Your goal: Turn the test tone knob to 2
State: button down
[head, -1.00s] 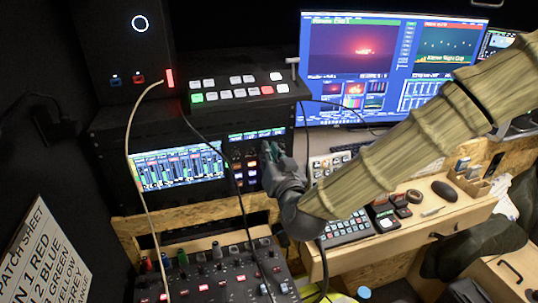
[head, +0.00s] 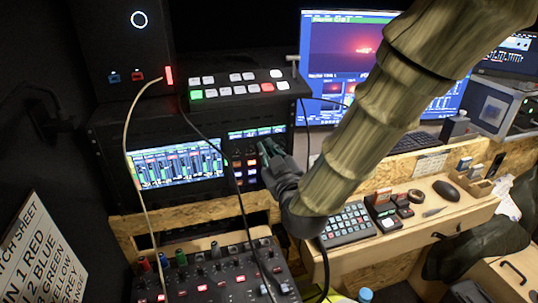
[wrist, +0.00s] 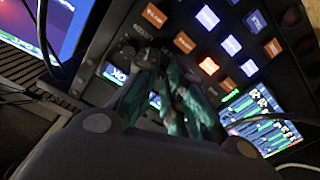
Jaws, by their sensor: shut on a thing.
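My gripper (head: 268,148) is at the right part of the rack panel, beside the lit buttons and just under the small screen strip. In the wrist view my gripper (wrist: 170,85) has its teal-lined fingers close together at a dark knob (wrist: 143,50) on the panel. The fingers hide most of what they hold, so the knob's pointer and any numbers around it cannot be read. In the head view the knob is hidden behind the fingers.
Orange and blue lit buttons (wrist: 208,65) sit close beside the fingers. A meter screen (head: 176,163) is left of them. A switcher panel (head: 235,88) stands above. Loose cables (head: 232,165) hang across the rack front. A mixer (head: 215,275) lies below.

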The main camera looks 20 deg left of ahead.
jog(key=shift+n, duration=0.6)
jog(key=c, duration=1.7)
grip_release()
jog(key=v, duration=1.2)
